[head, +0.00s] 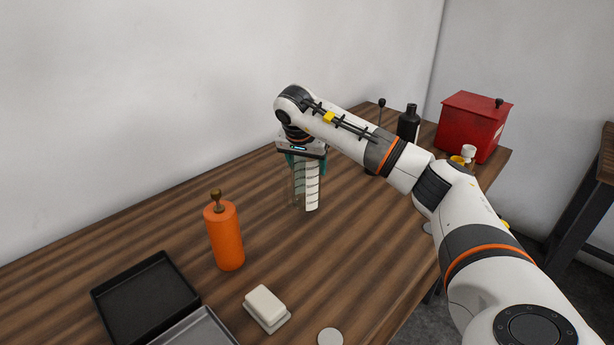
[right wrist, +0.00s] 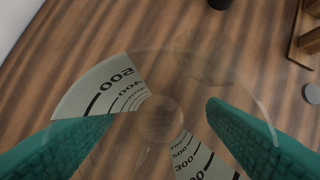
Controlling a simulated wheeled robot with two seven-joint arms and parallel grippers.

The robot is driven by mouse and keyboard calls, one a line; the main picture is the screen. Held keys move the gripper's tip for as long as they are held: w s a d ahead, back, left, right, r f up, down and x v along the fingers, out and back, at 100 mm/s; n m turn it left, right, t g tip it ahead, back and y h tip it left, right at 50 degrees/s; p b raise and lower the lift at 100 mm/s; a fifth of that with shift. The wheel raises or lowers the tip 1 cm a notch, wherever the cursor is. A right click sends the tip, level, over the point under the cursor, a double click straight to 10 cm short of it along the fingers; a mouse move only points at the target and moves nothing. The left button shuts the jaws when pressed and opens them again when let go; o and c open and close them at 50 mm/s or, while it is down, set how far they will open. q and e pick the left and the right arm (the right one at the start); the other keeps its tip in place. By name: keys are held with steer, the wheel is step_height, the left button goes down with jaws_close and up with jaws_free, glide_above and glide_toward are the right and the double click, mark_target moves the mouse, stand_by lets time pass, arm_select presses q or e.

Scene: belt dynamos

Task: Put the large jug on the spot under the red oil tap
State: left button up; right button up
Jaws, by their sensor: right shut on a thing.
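A clear jug (head: 312,188) with a white measuring scale is upright in the teal jaws of my right gripper (head: 306,160), near the middle of the table. In the right wrist view I look down into the jug (right wrist: 115,85), with a jaw of the gripper (right wrist: 160,112) on either side. I cannot tell whether its base touches the table. A red box (head: 470,125) with a lid and a black knob stands at the far right end. A tap on it and a spot under it cannot be made out. My left gripper is out of view.
The wooden table (head: 180,235) runs along the wall. An orange bottle (head: 226,240), a black tray (head: 145,295) and a white butter dish (head: 266,306) are in front. A black bottle (head: 408,122) and a white-capped item (head: 468,152) stand near the red box.

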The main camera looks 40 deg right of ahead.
steer(key=shift+f, duration=1.75)
steer(key=o, duration=1.2)
